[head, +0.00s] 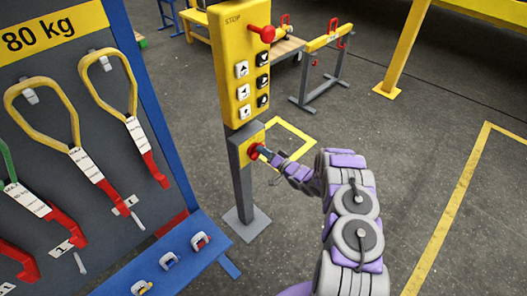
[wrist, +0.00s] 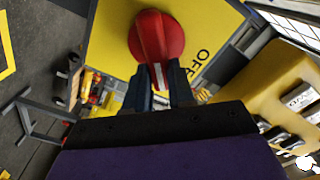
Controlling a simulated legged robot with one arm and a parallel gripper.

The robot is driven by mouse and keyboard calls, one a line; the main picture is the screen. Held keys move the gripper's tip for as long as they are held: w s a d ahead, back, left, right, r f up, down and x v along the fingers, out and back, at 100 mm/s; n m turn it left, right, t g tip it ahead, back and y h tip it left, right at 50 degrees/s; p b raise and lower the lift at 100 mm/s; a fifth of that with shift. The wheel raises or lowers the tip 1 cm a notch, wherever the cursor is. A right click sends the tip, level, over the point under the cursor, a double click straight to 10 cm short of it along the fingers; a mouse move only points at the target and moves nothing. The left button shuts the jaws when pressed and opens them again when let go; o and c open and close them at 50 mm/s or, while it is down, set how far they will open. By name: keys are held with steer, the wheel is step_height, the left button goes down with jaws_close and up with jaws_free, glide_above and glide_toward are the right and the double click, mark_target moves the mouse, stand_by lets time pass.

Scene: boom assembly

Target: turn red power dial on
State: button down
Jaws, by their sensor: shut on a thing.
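The red power dial (wrist: 155,35) is a round knob with a raised grip bar and a white mark, on a yellow plate (wrist: 105,45) lettered "OFF" to its right in the wrist view. In the head view the dial (head: 255,151) sits low on the grey post, under the yellow button box. My gripper (wrist: 160,88) has its two dark fingers on either side of the dial's grip bar, shut on it. In the head view my gripper (head: 266,155) reaches the dial from the right. Whether other lettering lies on the plate is hidden.
The yellow button box (head: 240,65) with a red stop knob (head: 264,33) stands above the dial. A blue-framed rack (head: 150,100) with hanging slings is close on the left. Open floor (head: 430,140) lies to the right, with yellow lines. A grey trestle (head: 325,70) stands behind.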

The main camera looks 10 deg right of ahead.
steer(key=shift+w+d+f+m+b, duration=0.15)
steer(key=shift+f+m, duration=0.1)
steer(key=shift+m, duration=1.05)
steer(key=shift+d+f+m+b, duration=0.1)
steer(key=shift+f+m, duration=0.1)
steer(key=shift+m, duration=1.1)
steer(key=shift+w+d+f+m+b, duration=0.15)
steer(key=shift+f+m, duration=0.1)
steer(key=shift+m, duration=1.05)
steer(key=shift+s, duration=0.1)
steer(key=c, duration=1)
jaws_free()
steer(key=shift+f, duration=0.2)
steer(key=shift+c, duration=0.2)
steer(key=shift+o, duration=0.4)
steer(key=shift+r, duration=0.1)
steer(key=p+v, duration=0.1)
steer(key=v, duration=1.6)
steer(key=shift+d+p, duration=0.15)
steer(key=shift+p, duration=0.15)
